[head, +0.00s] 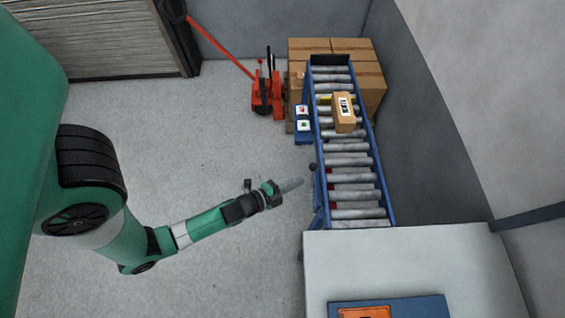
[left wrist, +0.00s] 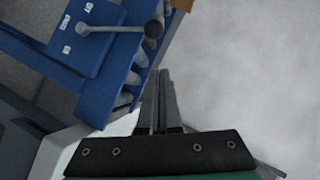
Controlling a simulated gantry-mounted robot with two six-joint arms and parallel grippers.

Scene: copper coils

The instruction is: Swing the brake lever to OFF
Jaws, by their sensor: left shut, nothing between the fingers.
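The brake lever shows in the left wrist view as a grey rod (left wrist: 115,29) with a dark round knob at its right end. It is pivoted on a blue plate (left wrist: 95,55) with small white labels, too small to read surely. In the head view its dark knob (head: 313,166) is at the left side of the conveyor. My left gripper (head: 299,184) is shut and empty, just left of and below the knob, apart from it. In the left wrist view its fingers (left wrist: 160,80) are together, below the knob. My right gripper is not seen.
The roller conveyor (head: 351,176) carries a carton (head: 343,112) farther back. A control box (head: 303,120) is on its left side. A pale table (head: 420,260) stands at its near end. A red pallet jack (head: 265,92) stands behind. The floor on the left is clear.

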